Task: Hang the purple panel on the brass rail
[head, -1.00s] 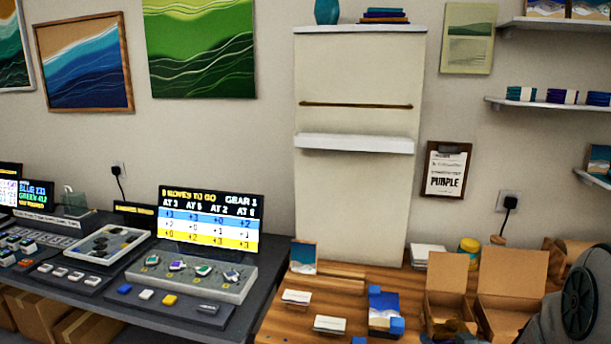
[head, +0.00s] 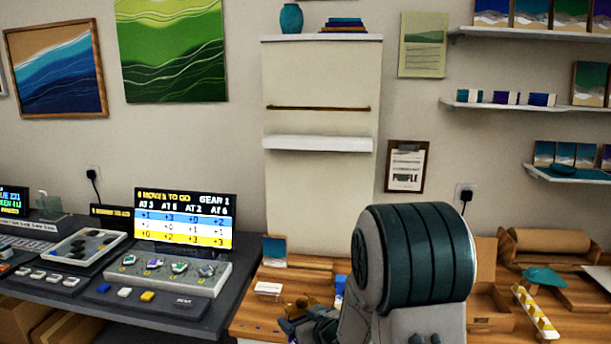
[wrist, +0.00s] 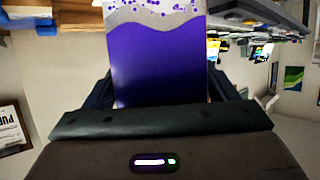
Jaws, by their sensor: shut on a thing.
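The purple panel (wrist: 160,70) fills the middle of the wrist view, deep purple with a wavy edge and a speckled pale band. My gripper (wrist: 160,95) is shut on it, with dark fingers at its two sides. In the head view my arm stands at the lower middle, and I cannot make out the panel there. The brass rail (head: 318,108) is a thin horizontal bar across the cream upright board (head: 320,75) on the wall. Nothing hangs on the rail. My gripper is apart from the rail.
A white ledge (head: 316,144) juts out just below the rail. A teal vase (head: 291,18) and books (head: 343,25) stand on the board's top. The wooden table (head: 255,318) below carries cards and boxes. A clipboard (head: 407,166) hangs to the right.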

